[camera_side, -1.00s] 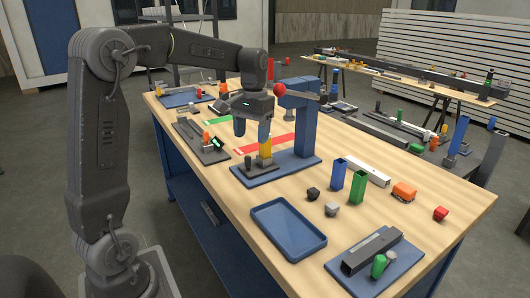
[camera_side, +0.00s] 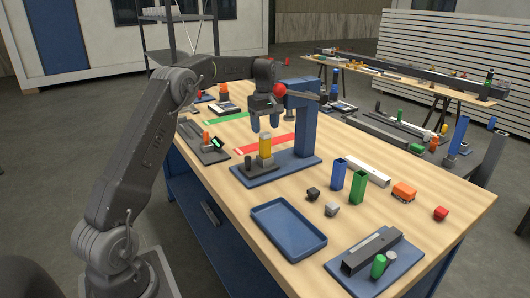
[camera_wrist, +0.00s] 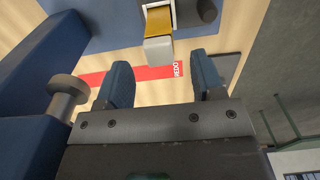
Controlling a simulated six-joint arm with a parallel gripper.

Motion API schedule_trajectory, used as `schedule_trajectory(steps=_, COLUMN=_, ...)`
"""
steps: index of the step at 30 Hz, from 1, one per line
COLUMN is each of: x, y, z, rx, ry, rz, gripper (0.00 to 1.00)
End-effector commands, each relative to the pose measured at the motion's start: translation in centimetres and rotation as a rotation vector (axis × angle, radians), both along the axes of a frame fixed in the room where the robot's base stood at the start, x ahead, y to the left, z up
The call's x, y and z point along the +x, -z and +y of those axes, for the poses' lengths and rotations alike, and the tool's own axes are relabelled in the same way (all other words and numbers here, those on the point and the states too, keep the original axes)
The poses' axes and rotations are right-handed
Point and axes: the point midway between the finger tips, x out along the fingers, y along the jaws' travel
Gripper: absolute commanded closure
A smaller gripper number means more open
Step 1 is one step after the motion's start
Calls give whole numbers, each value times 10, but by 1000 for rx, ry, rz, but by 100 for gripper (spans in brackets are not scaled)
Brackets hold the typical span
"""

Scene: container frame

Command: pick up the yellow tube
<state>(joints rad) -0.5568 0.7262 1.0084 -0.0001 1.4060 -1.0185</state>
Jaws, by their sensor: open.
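My gripper (camera_side: 265,123) is open and empty, with blue fingers apart. In the side view it appears just above and behind the tube. In the wrist view the gap between my fingers (camera_wrist: 160,78) lies below the tube and holds nothing.
The blue stand (camera_side: 301,125) rises close beside my gripper, with a red ball (camera_side: 279,89) near its top. A short dark cylinder (camera_side: 248,162) stands beside the tube.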

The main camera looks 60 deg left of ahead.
Motion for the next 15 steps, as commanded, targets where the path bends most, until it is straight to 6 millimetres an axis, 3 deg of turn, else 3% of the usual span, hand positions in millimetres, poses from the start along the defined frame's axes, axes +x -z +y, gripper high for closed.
schedule_trajectory(steps=10, x=-1, y=49, z=-1, rx=-2, ry=4, rz=2, gripper=38)
schedule_trajectory(steps=15, x=-1, y=62, z=-1, rx=-1, ry=5, rz=0, gripper=38)
